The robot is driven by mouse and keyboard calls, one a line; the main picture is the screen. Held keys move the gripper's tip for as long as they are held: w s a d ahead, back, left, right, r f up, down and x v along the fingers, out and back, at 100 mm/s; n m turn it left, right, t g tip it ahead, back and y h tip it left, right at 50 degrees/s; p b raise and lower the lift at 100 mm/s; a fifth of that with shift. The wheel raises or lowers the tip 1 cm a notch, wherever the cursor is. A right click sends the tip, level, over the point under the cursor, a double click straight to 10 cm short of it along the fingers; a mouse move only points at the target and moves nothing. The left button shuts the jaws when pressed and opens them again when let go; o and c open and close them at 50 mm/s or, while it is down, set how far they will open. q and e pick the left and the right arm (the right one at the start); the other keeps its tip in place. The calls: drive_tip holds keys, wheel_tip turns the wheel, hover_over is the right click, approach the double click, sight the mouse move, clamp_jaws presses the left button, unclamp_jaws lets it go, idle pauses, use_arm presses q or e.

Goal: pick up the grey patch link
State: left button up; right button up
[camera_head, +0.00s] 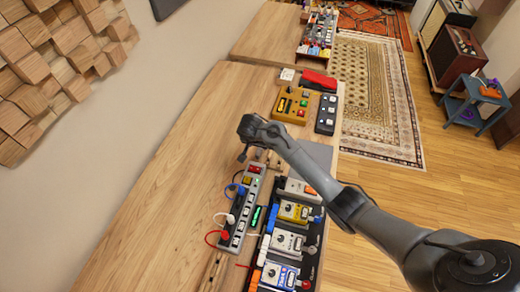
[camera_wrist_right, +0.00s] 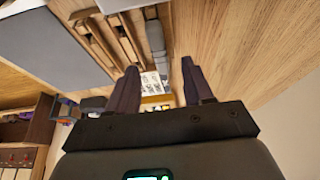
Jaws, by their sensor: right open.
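My right gripper (camera_wrist_right: 161,85) is open and empty in the right wrist view, with its two dark fingers well apart. A short grey bar (camera_wrist_right: 156,38) lies on the wood above the fingertips; it may be the grey patch link, but I cannot tell for sure. A slotted wooden rack (camera_wrist_right: 105,38) lies just left of it. In the head view my right gripper (camera_head: 243,155) hangs over the table, above the far end of the grey power strip (camera_head: 238,222). The wrist hides part of the rack there, and I cannot pick out the link. My left gripper is not seen.
A dark pedalboard (camera_head: 309,258) with several pedals stands at the near right. A yellow box (camera_head: 292,105) and a black pedal (camera_head: 326,114) stand farther back. A grey mat (camera_head: 318,152) lies by the right edge. Table left of the strip is clear.

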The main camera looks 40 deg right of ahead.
sight(259, 149)
drive_tip(key=shift+a+b+x, duration=0.2)
drive_tip(key=shift+b+x, duration=0.3)
drive_tip(key=shift+x, duration=1.85)
drive_tip(key=shift+s+f, duration=0.1)
drive_tip(key=shift+s, duration=0.05)
clamp_jaws()
